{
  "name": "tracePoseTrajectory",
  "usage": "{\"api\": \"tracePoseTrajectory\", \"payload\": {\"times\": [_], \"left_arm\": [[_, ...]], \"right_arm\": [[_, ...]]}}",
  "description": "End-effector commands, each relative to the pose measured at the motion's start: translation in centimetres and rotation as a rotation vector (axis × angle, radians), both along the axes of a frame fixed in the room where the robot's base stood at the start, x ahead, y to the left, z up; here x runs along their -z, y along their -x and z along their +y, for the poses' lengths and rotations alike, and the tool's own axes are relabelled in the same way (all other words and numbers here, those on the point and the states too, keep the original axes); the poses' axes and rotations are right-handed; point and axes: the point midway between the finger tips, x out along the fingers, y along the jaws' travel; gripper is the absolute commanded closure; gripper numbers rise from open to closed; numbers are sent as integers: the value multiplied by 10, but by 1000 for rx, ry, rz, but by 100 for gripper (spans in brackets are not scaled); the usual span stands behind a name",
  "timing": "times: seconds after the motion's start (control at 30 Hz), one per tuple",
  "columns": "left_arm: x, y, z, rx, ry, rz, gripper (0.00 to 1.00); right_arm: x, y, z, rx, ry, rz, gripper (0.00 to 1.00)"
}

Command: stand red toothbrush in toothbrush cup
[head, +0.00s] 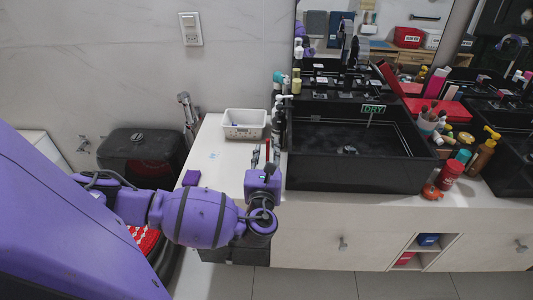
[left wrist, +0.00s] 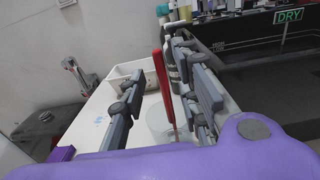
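The red toothbrush (left wrist: 164,85) stands nearly upright between the fingers of my left gripper (left wrist: 165,103) in the left wrist view. The fingers are spread, with a clear gap on the brush's left side; the right finger is close to it, and I cannot tell if they touch. A pale, see-through cup (left wrist: 157,119) is behind the brush's lower part; whether the brush stands inside it is unclear. In the head view my left gripper (head: 264,160) is over the counter left of the black sink, with the red toothbrush (head: 268,150) a thin red line there. My right gripper is not in view.
A white basket (head: 244,124) stands behind the gripper near the wall. Pump bottles (head: 281,112) line the sink's left edge. The black sink (head: 350,175) bounds the counter on the right. A small purple block (head: 191,178) lies left, near bare white counter (head: 213,160).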

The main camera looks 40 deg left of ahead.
Motion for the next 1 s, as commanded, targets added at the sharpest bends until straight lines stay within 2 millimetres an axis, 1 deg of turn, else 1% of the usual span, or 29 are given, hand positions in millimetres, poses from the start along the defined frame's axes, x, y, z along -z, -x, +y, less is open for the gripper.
{"api": "tracePoseTrajectory", "payload": {"times": [0.23,0.37,0.47,0.7,0.8,0.9,1.0], "left_arm": [[0,1,0,0,0,0,69],[1,8,-5,1,1,0,69],[2,22,-13,1,3,4,69],[2,67,-40,-1,4,3,69],[1,82,-50,0,4,3,69],[1,93,-57,0,2,1,69],[1,100,-61,0,1,2,69]], "right_arm": [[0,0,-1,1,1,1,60],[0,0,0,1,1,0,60],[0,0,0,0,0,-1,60],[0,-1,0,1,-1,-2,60],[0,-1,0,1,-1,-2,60],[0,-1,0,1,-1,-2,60],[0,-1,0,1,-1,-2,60]]}}
